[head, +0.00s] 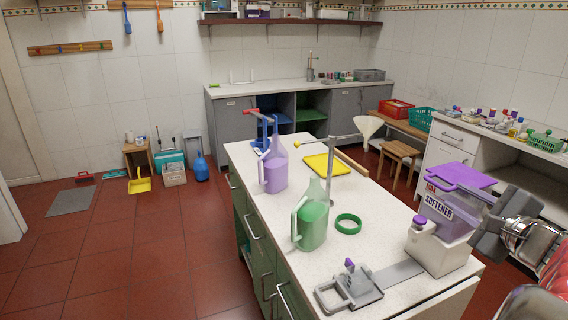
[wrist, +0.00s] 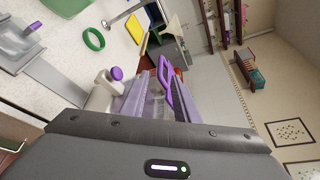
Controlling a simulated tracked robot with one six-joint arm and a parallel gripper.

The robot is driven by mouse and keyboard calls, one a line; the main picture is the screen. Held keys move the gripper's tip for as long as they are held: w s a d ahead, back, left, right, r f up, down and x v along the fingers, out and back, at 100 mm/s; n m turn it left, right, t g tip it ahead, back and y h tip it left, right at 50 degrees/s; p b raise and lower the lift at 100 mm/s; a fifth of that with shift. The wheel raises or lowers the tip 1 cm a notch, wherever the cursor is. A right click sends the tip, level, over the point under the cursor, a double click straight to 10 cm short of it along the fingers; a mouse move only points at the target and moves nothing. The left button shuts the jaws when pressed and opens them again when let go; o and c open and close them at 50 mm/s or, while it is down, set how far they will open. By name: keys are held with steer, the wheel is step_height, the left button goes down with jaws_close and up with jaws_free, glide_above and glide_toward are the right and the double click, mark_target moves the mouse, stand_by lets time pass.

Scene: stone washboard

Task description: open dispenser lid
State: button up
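The softener dispenser (head: 436,253) stands on the right front end of the island counter. It has a white base, a see-through lavender upper part with a "SOFTENER" label, and a purple lid (head: 478,176) with a loop handle on top. I cannot tell whether the lid is fully seated. My gripper (head: 484,218) is at the dispenser's right side, close to the lid's edge; contact is unclear. In the wrist view the lid's purple loop handle (wrist: 164,78) shows just beyond my gripper's dark body, which hides much of the dispenser. The fingers' opening is not clear.
On the counter are a metal clamp-like tray (head: 350,291), a green ring (head: 348,223), a green jug (head: 313,229), a purple jug (head: 274,173) and a yellow board (head: 327,164). A side counter (head: 470,137) with bottles and baskets stands behind. Red floor is free at left.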

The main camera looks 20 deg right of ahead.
mark_target(435, 183)
steer(key=x, duration=1)
steer(key=shift+w+f, duration=0.15)
steer(key=shift+w, duration=0.05)
jaws_close()
steer(key=shift+a+f, duration=0.15)
